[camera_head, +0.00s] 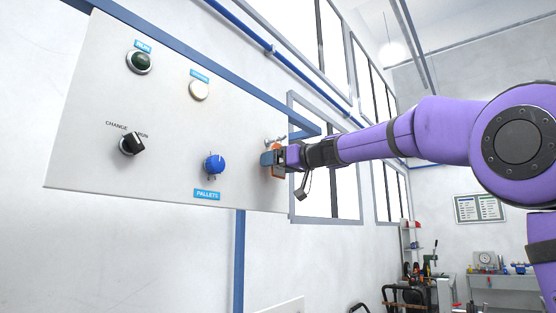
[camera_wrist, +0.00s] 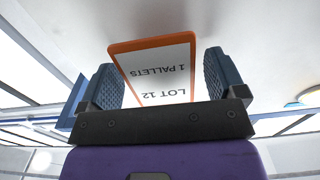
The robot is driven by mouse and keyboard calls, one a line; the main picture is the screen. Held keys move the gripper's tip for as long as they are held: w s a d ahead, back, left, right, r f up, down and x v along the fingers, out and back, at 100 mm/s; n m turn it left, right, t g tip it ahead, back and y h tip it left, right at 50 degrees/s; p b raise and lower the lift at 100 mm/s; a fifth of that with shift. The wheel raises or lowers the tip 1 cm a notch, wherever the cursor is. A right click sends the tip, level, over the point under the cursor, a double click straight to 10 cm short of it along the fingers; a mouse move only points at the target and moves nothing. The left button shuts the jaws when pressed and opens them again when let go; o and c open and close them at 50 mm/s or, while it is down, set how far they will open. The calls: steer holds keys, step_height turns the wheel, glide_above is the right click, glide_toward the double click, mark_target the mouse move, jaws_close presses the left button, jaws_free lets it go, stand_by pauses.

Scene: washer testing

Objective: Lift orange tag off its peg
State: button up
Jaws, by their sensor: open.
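The orange tag (camera_wrist: 113,48) has an orange rim around a white card reading "LOT 12" and "1 PALLETS", upside down in the wrist view. In the head view the tag (camera_head: 277,161) is a small orange patch at the panel's right end, mostly covered by my gripper. My gripper (camera_head: 268,158) is at the tag. In the wrist view my gripper (camera_wrist: 160,80) is open, with one blue ribbed finger on each side of the tag and a narrow gap at the sides.
The white panel (camera_head: 105,95) carries a green button (camera_head: 139,62), a white button (camera_head: 198,90), a black selector knob (camera_head: 132,144) and a blue knob (camera_head: 214,163). A blue rail (camera_head: 225,65) runs along the panel's top. A workbench (camera_head: 502,283) stands far right.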

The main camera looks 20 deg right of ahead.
steer(key=c, duration=0.9)
steer(key=shift+o, duration=0.2)
steer(key=shift+r, duration=0.65)
steer(key=shift+v, duration=1.55)
steer(key=shift+c, duration=0.3)
steer(key=shift+v, duration=2.2)
steer(key=shift+r, duration=0.1)
